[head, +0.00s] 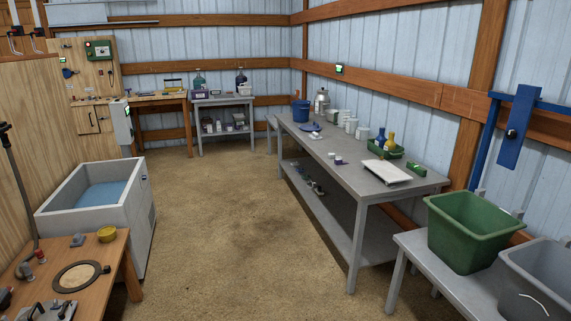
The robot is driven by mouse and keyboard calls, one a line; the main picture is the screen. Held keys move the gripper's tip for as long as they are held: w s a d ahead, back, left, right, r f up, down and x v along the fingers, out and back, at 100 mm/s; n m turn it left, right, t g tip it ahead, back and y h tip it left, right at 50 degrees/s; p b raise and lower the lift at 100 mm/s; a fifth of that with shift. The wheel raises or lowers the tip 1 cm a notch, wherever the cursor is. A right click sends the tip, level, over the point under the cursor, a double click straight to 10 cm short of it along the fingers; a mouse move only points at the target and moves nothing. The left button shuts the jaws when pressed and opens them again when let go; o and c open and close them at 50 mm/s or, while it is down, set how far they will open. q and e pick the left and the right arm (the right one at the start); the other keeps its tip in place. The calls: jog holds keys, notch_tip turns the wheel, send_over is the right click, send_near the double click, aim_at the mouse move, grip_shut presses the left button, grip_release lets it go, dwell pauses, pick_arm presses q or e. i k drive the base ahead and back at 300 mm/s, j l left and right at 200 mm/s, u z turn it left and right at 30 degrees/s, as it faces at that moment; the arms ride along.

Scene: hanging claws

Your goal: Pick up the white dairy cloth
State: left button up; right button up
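A flat white item (387,171) lies on the near end of the long grey table (345,191), close to its right front corner. It may be the white dairy cloth, but at this size I cannot tell whether it is a folded cloth or a thin board. Neither of my grippers shows in the head view.
A green tray (385,150) with bottles, several white containers and a blue bucket (301,111) stand on the table. A green bin (470,232) and a grey bin (540,275) are at right. A water-filled tank (97,213) stands left. The middle floor is clear.

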aim_at(315, 137)
jog(key=i, duration=4.45)
